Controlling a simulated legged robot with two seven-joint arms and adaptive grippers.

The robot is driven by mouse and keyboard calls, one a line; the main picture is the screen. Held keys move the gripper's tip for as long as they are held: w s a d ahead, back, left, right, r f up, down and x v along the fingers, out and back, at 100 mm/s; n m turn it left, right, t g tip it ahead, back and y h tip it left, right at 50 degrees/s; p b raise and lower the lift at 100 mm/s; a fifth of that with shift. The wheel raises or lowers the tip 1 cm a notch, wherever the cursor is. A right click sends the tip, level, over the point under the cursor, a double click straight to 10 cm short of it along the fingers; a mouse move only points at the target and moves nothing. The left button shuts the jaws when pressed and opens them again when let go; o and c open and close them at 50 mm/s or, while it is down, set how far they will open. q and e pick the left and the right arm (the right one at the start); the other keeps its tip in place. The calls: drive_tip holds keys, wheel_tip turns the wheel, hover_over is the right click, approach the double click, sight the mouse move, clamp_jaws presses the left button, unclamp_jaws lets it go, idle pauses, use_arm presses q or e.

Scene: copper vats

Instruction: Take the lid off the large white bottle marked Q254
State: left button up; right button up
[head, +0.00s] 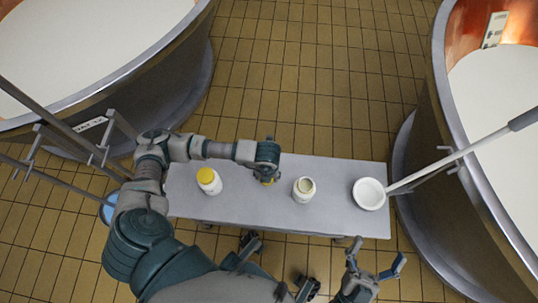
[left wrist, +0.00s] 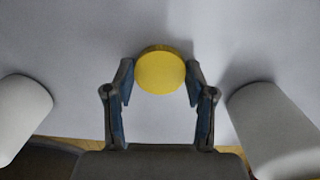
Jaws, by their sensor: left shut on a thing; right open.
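My left gripper (head: 267,174) is shut on a yellow lid (left wrist: 160,72), with a finger on each side of it in the left wrist view. The lid is over the grey table, between two white bottles. I cannot tell whether it touches the table. The bottle to its right (head: 303,192) stands upright with its mouth open and no lid. The bottle to its left (head: 212,184) stands upright with a yellow lid (head: 206,175) on. No marking such as Q254 is readable on either. My right gripper (head: 377,260) is open and empty in front of the table.
A white ladle bowl (head: 369,194) sits at the table's right end, its long handle (head: 440,162) reaching over the right vat (head: 440,130). Another vat (head: 120,90) stands at left. The grey table (head: 340,222) has bare room along its front edge.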

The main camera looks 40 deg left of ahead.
use_arm(q)
drive_tip(key=shift+a, duration=0.2)
use_arm(e)
drive_tip(key=shift+s+a+r, duration=0.1)
drive_tip(key=shift+a, duration=0.1)
use_arm(q)
drive_tip(key=o, duration=1.3)
drive_tip(key=shift+a, duration=0.1)
use_arm(e)
drive_tip(key=shift+a, duration=0.1)
